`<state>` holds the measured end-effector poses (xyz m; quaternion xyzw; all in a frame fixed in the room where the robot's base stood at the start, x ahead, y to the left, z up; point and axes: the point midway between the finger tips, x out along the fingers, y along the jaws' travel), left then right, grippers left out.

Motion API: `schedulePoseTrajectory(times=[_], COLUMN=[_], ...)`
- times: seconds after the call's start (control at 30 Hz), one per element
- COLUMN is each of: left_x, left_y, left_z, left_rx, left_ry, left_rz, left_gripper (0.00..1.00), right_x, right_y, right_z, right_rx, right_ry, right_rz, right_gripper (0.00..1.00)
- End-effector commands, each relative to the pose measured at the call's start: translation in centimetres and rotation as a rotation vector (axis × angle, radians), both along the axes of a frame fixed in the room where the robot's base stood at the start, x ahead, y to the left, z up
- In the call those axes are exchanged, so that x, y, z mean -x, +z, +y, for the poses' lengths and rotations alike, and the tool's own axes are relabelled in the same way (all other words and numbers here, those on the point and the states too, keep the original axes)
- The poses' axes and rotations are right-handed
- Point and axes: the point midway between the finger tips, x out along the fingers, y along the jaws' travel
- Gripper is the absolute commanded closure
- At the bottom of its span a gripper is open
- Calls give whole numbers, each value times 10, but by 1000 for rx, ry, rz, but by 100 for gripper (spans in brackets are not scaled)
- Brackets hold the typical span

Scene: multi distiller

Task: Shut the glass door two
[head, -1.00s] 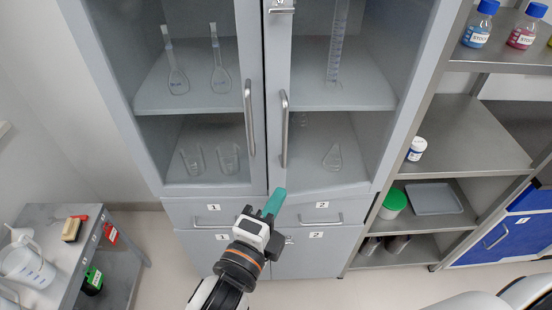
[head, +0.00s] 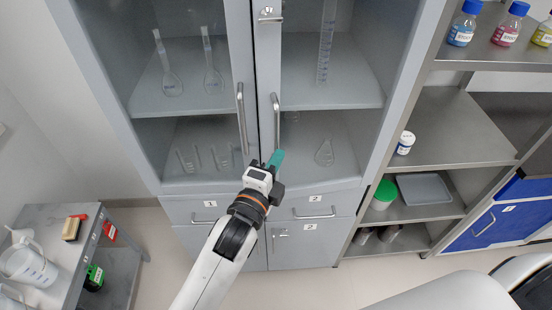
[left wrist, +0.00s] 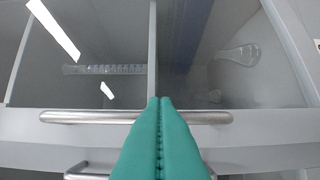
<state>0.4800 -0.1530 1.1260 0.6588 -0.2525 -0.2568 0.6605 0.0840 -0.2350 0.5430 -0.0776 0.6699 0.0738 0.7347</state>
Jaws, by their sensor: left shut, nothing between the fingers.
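Glass door two (head: 345,188) is the right-hand glass door of the grey cabinet. Its lower edge slants and stands slightly forward, so it looks a little ajar; the exact gap is hard to tell. Its long metal handle (head: 276,120) is upright in the head view and lies across the left wrist view (left wrist: 85,117). My left gripper (head: 277,158) is shut and empty, with teal fingers at the handle's lower end. In the left wrist view the fingertips (left wrist: 160,101) overlap the handle; contact cannot be told. My right gripper is not in view.
The left glass door's handle (head: 241,118) is close beside. Flasks and cylinders stand behind the glass. Drawers (head: 313,206) lie below. A shelf rack (head: 450,145) with bottles stands at right, a trolley (head: 60,225) at lower left. Floor in front is clear.

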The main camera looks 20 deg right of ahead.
Motion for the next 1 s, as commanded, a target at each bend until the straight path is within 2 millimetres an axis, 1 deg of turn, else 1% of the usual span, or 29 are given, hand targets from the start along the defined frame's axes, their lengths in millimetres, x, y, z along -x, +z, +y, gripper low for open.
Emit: schedulePoseTrajectory(times=[0.07,0.17,0.3,0.4,0.5,0.6,1.0], left_x=[-3,-18,-43,-53,-57,-56,-57], left_y=[0,1,0,0,0,0,1], left_z=[0,1,2,2,2,2,5], left_rx=[-1,-5,-4,-3,-1,-1,-1], left_ry=[0,1,0,1,2,2,2], left_rz=[-1,-5,-5,-3,0,1,0], left_gripper=[100,100,100,100,100,100,100], right_x=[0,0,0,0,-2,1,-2], right_y=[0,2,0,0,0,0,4], right_z=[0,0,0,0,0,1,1], right_rx=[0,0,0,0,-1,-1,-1], right_ry=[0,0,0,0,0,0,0], right_rz=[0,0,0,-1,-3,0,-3], right_gripper=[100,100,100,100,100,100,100])
